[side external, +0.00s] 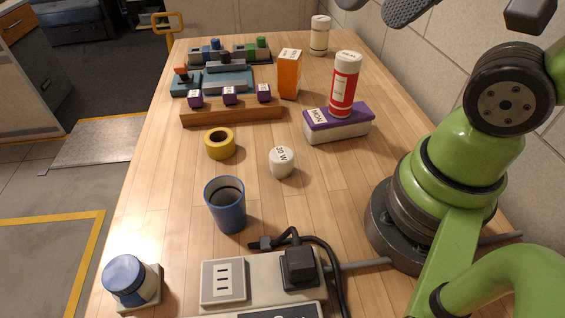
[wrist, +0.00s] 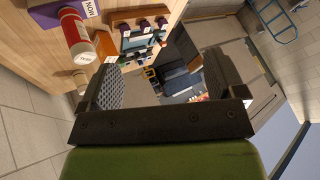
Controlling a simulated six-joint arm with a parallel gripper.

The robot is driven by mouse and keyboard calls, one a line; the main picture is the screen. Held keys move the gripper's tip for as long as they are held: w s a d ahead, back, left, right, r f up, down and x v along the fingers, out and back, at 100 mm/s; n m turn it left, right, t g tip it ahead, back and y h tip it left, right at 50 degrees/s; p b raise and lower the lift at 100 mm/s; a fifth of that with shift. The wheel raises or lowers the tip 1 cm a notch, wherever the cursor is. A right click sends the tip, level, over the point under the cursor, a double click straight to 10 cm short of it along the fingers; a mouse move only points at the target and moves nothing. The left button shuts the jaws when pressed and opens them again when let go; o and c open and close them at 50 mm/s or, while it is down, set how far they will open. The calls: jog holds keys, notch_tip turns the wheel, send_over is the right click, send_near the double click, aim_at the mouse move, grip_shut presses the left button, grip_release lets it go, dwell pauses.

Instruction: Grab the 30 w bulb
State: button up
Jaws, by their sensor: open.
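The 30 W bulb (side external: 281,162) is a short white rounded piece with "30 W" printed on its top. It rests on the wooden table in the middle of the side external view. I do not see it in the wrist view. My gripper (wrist: 166,82) is open in the wrist view, with nothing between its two dark fingers. It is high above the table, well apart from the bulb; only dark parts of it show at the top right edge of the side external view.
Near the bulb stand a blue cup (side external: 226,205), a yellow tape roll (side external: 220,144) and a purple-lidded "MON" box (side external: 338,127) bearing a red-and-white bottle (side external: 344,85). A power strip (side external: 255,272) with a black plug and cord lies in front. Table around the bulb is clear.

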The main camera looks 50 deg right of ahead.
jog(key=shift+c, duration=0.9)
jog(key=n+g+h, duration=0.2)
jog(key=g, duration=0.4)
send_over(282, 155)
notch_tip(282, 155, down, 15)
jog(key=shift+g, duration=0.6)
jog(key=f, duration=0.8)
jog(key=shift+s+f, duration=0.3)
jog(key=shift+s, duration=0.05)
jog(key=shift+w+f, duration=0.2)
jog(key=shift+f, duration=1.3)
jog(key=shift+w+f, duration=0.15)
jog(key=shift+f, duration=1.3)
jog(key=c, duration=1)
